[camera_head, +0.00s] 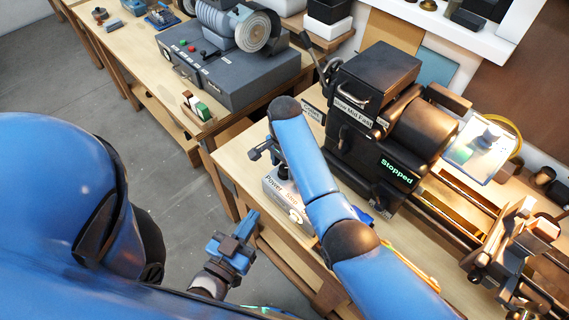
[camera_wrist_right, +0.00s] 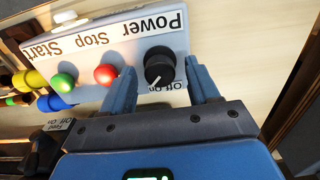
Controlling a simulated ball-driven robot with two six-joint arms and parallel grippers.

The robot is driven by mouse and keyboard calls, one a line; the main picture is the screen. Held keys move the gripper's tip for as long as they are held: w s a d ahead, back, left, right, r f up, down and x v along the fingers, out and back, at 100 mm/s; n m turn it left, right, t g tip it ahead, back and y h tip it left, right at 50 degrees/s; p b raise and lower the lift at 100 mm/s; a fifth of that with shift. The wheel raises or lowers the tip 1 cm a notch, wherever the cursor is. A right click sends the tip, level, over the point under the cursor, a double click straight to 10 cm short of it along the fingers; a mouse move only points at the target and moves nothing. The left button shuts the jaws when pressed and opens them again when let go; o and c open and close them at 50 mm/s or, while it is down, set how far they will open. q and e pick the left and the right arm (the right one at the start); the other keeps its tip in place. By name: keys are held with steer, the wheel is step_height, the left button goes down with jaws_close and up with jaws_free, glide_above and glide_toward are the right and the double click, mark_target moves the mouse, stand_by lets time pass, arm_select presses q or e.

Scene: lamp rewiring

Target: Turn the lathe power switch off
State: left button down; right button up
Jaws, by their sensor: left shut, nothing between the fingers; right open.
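The control box (camera_head: 276,187) stands on the bench in front of the lathe (camera_head: 370,125), whose screen reads "Stopped". In the right wrist view the box's panel (camera_wrist_right: 128,47) appears upside down, with a black power knob (camera_wrist_right: 158,62) beside a red and a green button. The knob's white mark points lower left in that picture. An "Off On" label (camera_wrist_right: 166,88) is by the knob. My right gripper (camera_wrist_right: 159,76) is open, with one finger on each side of the knob; contact cannot be told. My left gripper (camera_head: 237,240) is shut and empty, low, off the bench front.
A grey machine (camera_head: 230,75) with a wheel stands on another bench at the upper left. The lathe bed (camera_head: 450,215) extends to the right. A yellow-topped and a blue-topped knob (camera_wrist_right: 60,102) sit near the green button. Floor (camera_head: 60,95) shows at left.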

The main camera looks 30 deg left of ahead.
steer(key=c, duration=1)
steer(key=shift+c, duration=0.2)
